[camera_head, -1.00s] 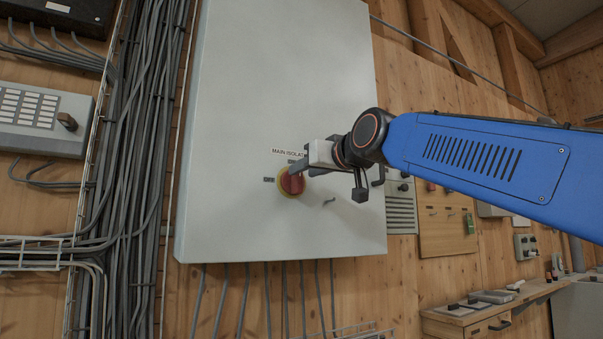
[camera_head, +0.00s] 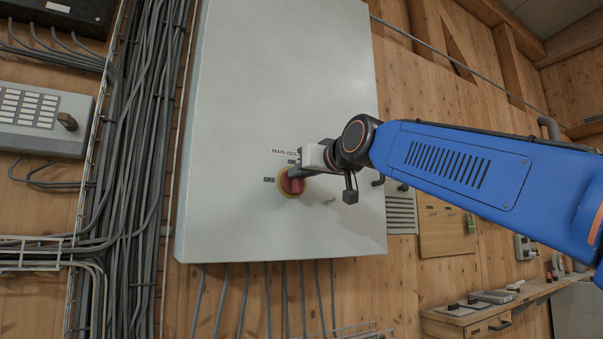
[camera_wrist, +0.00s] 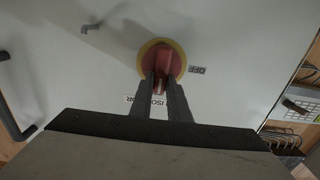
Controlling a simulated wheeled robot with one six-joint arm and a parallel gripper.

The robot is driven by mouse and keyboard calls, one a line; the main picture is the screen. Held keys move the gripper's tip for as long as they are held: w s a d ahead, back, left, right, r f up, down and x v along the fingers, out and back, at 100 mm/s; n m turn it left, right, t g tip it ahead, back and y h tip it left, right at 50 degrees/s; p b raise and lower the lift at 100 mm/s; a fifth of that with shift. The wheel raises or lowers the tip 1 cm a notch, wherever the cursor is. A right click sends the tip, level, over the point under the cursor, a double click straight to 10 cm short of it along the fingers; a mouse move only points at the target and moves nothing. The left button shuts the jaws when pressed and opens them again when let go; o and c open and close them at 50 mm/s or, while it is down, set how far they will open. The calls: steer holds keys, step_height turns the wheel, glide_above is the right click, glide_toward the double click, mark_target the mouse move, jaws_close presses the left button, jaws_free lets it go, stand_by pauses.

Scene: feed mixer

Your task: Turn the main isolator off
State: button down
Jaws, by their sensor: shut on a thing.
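The main isolator is a red rotary handle on a yellow disc (camera_head: 284,189), low on the front of a grey cabinet (camera_head: 280,80). An OFF label (camera_head: 269,180) is at its left, and the "MAIN ISOLATOR" lettering above it is partly hidden by my gripper. My gripper (camera_head: 294,176) reaches in from the right with its fingers at the handle. In the wrist view, the two fingers (camera_wrist: 162,85) are shut on the red handle (camera_wrist: 164,62), one on each side. The handle's bar points along the fingers there, toward the lettering and not toward the OFF label (camera_wrist: 197,70).
Cable bundles (camera_head: 130,150) run left of the cabinet, beside a grey control box (camera_head: 40,120). A wooden bench (camera_head: 490,310) stands at the lower right. The cabinet front around the handle is clear.

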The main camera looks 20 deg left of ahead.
steer(key=n, duration=0.9)
steer(key=s+a+f+n, duration=0.1)
steer(key=n, duration=0.3)
steer(key=shift+s+f+n, duration=0.1)
steer(key=shift+n, duration=0.2)
steer(key=shift+a+f+n, duration=0.1)
steer(key=shift+f+n, duration=0.1)
steer(key=shift+n, duration=0.85)
steer(key=shift+f+n, duration=0.15)
steer(key=shift+n, duration=0.9)
steer(key=c, duration=1.7)
jaws_free()
